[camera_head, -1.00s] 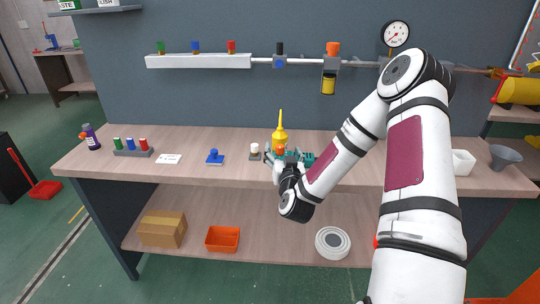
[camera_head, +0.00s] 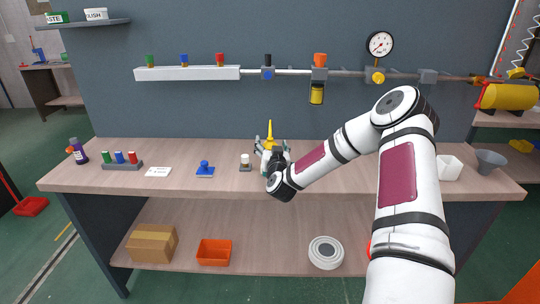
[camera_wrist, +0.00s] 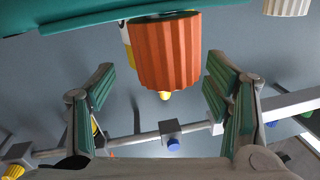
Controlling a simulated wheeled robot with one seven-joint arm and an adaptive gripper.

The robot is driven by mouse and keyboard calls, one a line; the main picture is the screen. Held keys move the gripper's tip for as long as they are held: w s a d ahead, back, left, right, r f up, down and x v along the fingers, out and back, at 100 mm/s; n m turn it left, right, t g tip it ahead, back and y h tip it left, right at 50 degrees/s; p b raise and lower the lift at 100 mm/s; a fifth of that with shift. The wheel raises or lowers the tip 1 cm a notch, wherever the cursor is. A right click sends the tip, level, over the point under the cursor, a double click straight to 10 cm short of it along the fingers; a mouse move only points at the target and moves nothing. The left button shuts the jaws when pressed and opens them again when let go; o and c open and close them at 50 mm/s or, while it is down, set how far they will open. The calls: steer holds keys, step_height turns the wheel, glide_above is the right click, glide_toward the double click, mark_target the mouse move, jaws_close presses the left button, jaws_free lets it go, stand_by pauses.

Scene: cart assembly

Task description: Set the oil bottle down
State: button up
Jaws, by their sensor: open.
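The yellow oil bottle (camera_head: 270,133) stands upright at the bench, its pointed spout up; its lower part is hidden behind my gripper (camera_head: 272,147). In the wrist view, my gripper (camera_wrist: 160,72) has its teal-padded fingers wide apart. An orange ribbed cap (camera_wrist: 167,55) shows between them, with clear space on both sides. A yellow tip (camera_wrist: 165,96) peeks out below it, and a yellow and white surface shows behind it. I cannot tell whether the orange cap is part of the bottle. The bottle's base is not visible.
A white-capped piece (camera_head: 245,161) stands just left of the bottle, then a blue-handled piece (camera_head: 205,170), a card (camera_head: 158,172) and a rack of coloured pegs (camera_head: 122,161). The wall pipe (camera_head: 292,72) runs behind. A white container (camera_head: 450,167) and grey funnel (camera_head: 489,160) stand right.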

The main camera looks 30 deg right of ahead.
steer(key=shift+x, duration=1.1)
jaws_close()
steer(key=shift+r, duration=0.1)
